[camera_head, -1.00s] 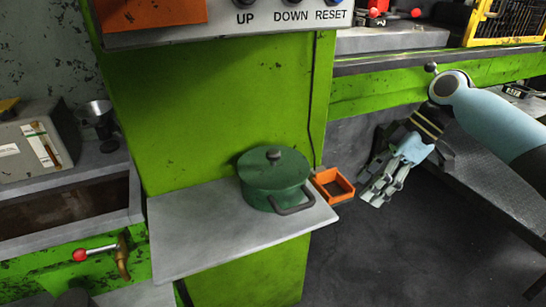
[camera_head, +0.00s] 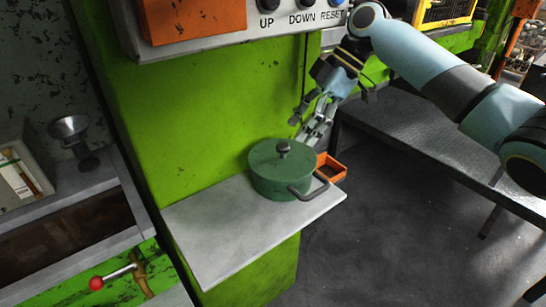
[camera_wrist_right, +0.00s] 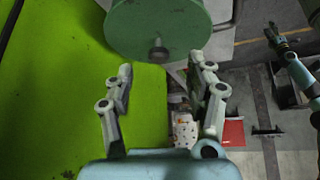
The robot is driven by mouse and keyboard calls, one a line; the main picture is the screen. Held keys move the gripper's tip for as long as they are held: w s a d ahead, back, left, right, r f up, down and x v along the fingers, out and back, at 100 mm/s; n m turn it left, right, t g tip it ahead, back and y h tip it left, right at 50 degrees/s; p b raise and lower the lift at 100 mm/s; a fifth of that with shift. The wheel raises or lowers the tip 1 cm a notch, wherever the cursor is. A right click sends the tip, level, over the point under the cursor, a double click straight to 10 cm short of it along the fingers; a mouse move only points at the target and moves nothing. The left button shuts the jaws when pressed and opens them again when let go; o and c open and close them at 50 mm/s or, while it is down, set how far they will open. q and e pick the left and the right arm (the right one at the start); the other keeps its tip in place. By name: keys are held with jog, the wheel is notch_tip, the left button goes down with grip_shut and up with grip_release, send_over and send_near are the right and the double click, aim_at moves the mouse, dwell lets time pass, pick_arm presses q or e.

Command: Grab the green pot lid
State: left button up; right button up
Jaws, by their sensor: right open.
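The green pot lid (camera_head: 282,160) sits on a green pot (camera_head: 275,186) with a dark side handle, on a light grey shelf. Its round knob stands up in the middle. In the right wrist view the lid (camera_wrist_right: 158,22) fills the top, with the knob (camera_wrist_right: 158,50) just ahead of the fingers. My right gripper (camera_head: 308,127) is open and empty, behind and slightly right of the lid, apart from the knob. It also shows in the right wrist view (camera_wrist_right: 160,68). What looks like my left gripper (camera_wrist_right: 276,38) shows small at the right there; its jaws are unclear.
An orange open box (camera_head: 331,166) is right beside the pot. The grey shelf (camera_head: 225,235) is clear at its front left. The green press wall (camera_head: 190,120) stands behind, with a button panel (camera_head: 285,22) above. A grey bench (camera_head: 420,135) is at the right.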

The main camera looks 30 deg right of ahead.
aim_at(285, 144)
jog(key=shift+w+a+f+p, duration=0.3)
jog(key=shift+a+f+p, duration=0.15)
jog(key=shift+a+f, duration=0.35)
jog(key=x, duration=0.2)
jog(key=shift+w+a+f, duration=0.15)
jog(key=shift+a, duration=0.15)
jog(key=shift+f, duration=0.3)
jog(key=c, duration=0.7)
pick_arm(q)
jog(key=shift+s+d+r, duration=0.2)
jog(key=shift+d+r, duration=0.3)
jog(key=shift+r, duration=0.25)
pick_arm(e)
grip_shut()
